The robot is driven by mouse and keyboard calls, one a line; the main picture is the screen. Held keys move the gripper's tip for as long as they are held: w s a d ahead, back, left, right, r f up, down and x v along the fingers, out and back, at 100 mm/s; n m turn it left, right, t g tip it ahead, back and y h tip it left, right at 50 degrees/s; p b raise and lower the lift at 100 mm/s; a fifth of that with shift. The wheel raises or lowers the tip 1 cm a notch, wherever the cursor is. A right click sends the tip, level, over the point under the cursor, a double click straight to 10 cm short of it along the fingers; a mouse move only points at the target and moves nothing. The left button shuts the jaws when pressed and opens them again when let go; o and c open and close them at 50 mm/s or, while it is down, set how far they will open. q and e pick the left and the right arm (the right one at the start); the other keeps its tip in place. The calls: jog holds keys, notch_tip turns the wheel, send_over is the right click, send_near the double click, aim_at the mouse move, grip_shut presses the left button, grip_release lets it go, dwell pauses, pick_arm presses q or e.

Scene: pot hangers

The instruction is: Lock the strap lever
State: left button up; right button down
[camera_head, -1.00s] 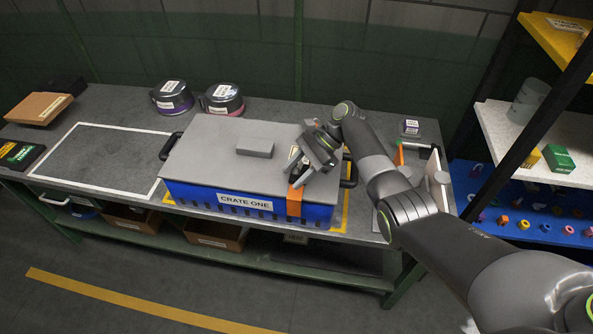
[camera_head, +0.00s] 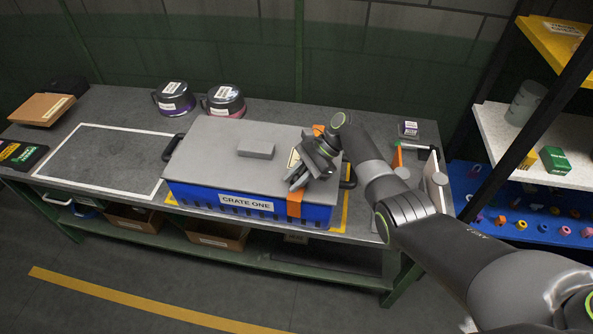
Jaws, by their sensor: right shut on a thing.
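A blue crate labelled CRATE ONE (camera_head: 247,203) stands on the workbench with a grey lid (camera_head: 222,160) on it. An orange strap (camera_head: 294,205) runs over the lid's right end and down the crate's front. My right gripper (camera_head: 297,178) is at the strap on top of the lid, near the front edge. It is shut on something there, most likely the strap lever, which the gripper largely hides. A pale label shows beside the gripper. My left gripper is not in view.
A white-outlined empty area (camera_head: 105,158) lies left of the crate. Two labelled pots (camera_head: 226,101) stand behind it. A small box (camera_head: 408,129) and an orange-and-white fixture (camera_head: 432,170) are to the right. A shelf rack (camera_head: 530,140) stands at far right.

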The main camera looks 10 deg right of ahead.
jog(key=shift+s+f, duration=0.2)
jog(key=shift+f, duration=0.4)
jog(key=shift+s+f, duration=0.2)
jog(key=shift+f, duration=0.35)
jog(key=shift+d, duration=0.1)
jog(key=c, duration=1.6)
grip_release()
jog(key=o, duration=0.4)
jog(key=shift+w, duration=0.3)
jog(key=shift+c, duration=0.2)
jog(key=shift+r, duration=0.1)
jog(key=shift+d+r, duration=0.2)
jog(key=shift+r, duration=0.1)
jog(key=b+v, duration=0.4)
jog(key=v, duration=1.2)
jog(key=shift+w+d, duration=0.2)
jog(key=shift+d, duration=0.2)
